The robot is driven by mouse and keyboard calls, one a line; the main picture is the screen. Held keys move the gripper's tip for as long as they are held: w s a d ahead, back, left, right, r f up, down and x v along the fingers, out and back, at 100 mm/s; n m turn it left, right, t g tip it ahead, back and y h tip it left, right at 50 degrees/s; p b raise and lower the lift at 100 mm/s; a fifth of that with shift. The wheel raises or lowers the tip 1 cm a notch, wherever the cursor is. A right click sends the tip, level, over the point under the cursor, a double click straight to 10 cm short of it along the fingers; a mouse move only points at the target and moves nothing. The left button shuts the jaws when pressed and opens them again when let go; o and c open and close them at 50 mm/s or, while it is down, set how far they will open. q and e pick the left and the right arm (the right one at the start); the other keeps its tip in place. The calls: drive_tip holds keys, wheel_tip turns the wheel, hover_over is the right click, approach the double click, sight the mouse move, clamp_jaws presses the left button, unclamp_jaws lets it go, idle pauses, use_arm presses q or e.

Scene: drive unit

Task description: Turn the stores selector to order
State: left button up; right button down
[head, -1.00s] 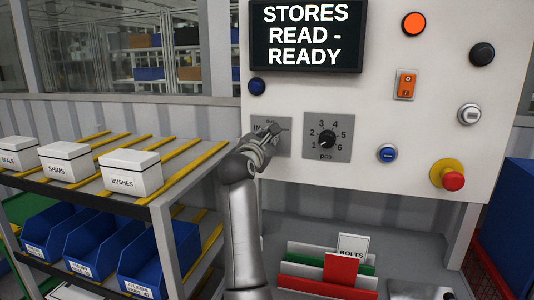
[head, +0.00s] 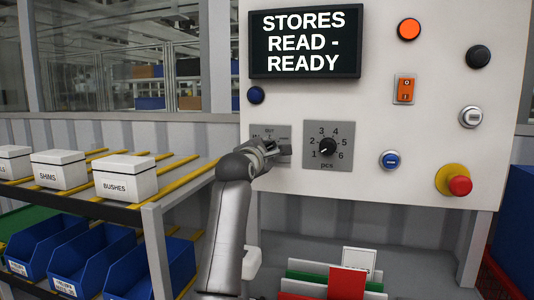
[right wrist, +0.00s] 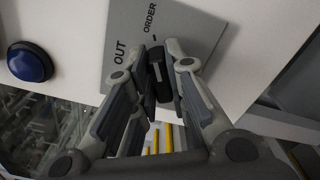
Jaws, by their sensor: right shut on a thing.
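The stores selector is a black knob (right wrist: 158,72) on a grey plate (right wrist: 185,32) in the right wrist view. The words OUT and ORDER show on the plate. My right gripper (right wrist: 161,80) is shut on the knob, one finger on each side of it. In the head view the right gripper (head: 276,150) is at the selector plate (head: 257,131), left of the pcs dial, and hides the knob. I cannot tell which word the knob points to. The screen (head: 305,42) reads STORES READ - READY. My left gripper is not in view.
The pcs dial (head: 328,147) is close on the right. A blue button (head: 256,95) is above, and a red emergency stop (head: 459,185) is at the panel's lower right. A rack with white boxes (head: 126,177) and blue bins (head: 83,257) stands left of my arm.

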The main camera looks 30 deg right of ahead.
drive_tip(key=shift+f, duration=0.1)
drive_tip(key=c, duration=1.4)
unclamp_jaws()
drive_tip(key=shift+c, duration=0.2)
drive_tip(key=shift+r, duration=0.2)
